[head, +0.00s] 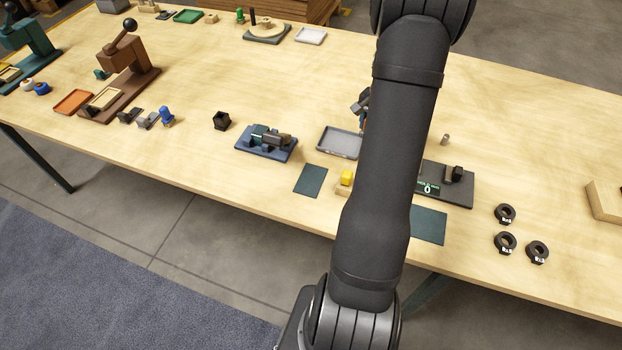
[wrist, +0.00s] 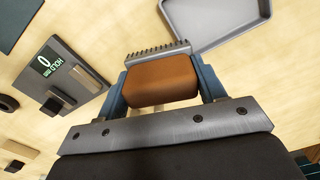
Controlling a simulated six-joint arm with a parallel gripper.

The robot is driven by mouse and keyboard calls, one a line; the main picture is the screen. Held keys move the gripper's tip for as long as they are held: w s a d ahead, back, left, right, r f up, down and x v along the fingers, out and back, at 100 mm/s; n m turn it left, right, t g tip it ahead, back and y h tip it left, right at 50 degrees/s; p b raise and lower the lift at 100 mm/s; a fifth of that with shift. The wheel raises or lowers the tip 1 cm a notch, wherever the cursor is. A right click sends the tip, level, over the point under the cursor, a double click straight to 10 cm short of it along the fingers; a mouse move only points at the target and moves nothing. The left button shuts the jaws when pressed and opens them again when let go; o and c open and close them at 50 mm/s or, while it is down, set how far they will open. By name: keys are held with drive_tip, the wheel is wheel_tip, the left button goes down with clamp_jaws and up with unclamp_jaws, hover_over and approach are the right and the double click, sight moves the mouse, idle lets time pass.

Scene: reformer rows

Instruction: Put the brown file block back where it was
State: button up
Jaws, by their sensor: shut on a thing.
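The brown file block (wrist: 162,82) is between the fingers of my gripper (wrist: 163,86) in the wrist view. My gripper is shut on it, with a blue-grey finger on each side. A grey toothed strip (wrist: 157,53) shows along the block's far edge. The block appears held above the wooden table, but its exact height is hard to tell. In the head view my own arm hides most of the gripper and the block. The place where the block stood before cannot be told from these frames.
An empty grey tray (head: 338,143) lies near the gripper, also in the wrist view (wrist: 240,22). A dark gauge plate (head: 459,191) with a display is right of my arm.

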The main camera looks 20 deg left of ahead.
drive_tip(key=shift+s+d, duration=0.2)
drive_tip(key=shift+d, duration=0.4)
drive_tip(key=shift+s+d, duration=0.2)
drive_tip(key=shift+d, duration=0.35)
drive_tip(key=s+a+r+m, duration=0.2)
drive_tip(key=s+r+m, duration=0.1)
drive_tip(key=s+m, duration=0.45)
drive_tip(key=s+a+r+m, duration=0.2)
drive_tip(key=s+r+m, duration=0.1)
drive_tip(key=s+m, duration=0.5)
drive_tip(key=shift+n, duration=0.55)
drive_tip(key=a+f, duration=0.2)
drive_tip(key=a, duration=0.1)
drive_tip(key=a+f, duration=0.2)
drive_tip(key=a, duration=0.2)
drive_tip(key=a+f, duration=0.3)
drive_tip(key=a, duration=0.1)
drive_tip(key=shift+s+a, duration=0.1)
drive_tip(key=shift+a, duration=0.25)
drive_tip(key=shift+f, duration=2)
